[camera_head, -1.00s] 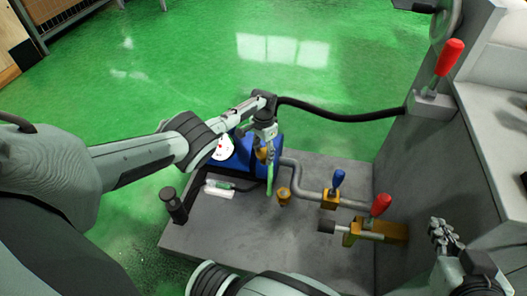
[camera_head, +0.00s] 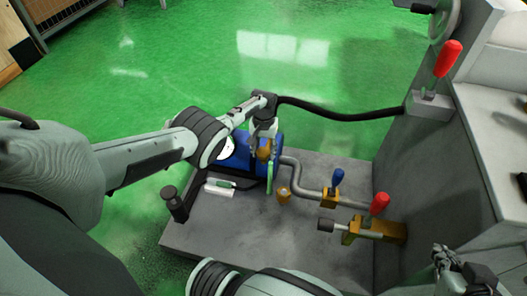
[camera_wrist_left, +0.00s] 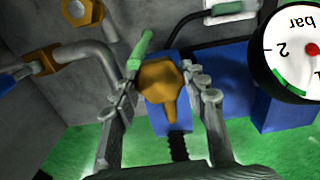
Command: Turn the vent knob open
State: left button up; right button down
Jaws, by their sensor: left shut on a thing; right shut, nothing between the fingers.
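A brass-coloured knob (camera_head: 264,150), which looks like the vent knob, sits on the blue unit. In the left wrist view, the knob (camera_wrist_left: 160,82) has a rounded faceted head and a narrow stem. My left gripper (camera_head: 263,143) reaches it from above. In its wrist view, the left gripper (camera_wrist_left: 162,98) has its fingers on both sides of the knob and is shut on it. The exact finger contact is hard to see. My right gripper (camera_head: 447,262) is shut and empty at the lower right, away from the knob.
A green lever (camera_head: 270,178) stands close to the knob. A pressure gauge (camera_wrist_left: 292,52) sits beside it. Blue (camera_head: 338,178) and red (camera_head: 380,203) valve handles stand on pipes to the right. A black hose (camera_head: 345,117) passes behind. The grey base plate's (camera_head: 240,235) front is mostly clear.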

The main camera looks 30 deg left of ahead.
aim_at(263, 152)
dwell(0.3)
pick_arm(q)
jog(key=o, duration=1.1)
jog(key=shift+o, duration=0.2)
notch_tip(263, 152, up, 12)
dwell(0.4)
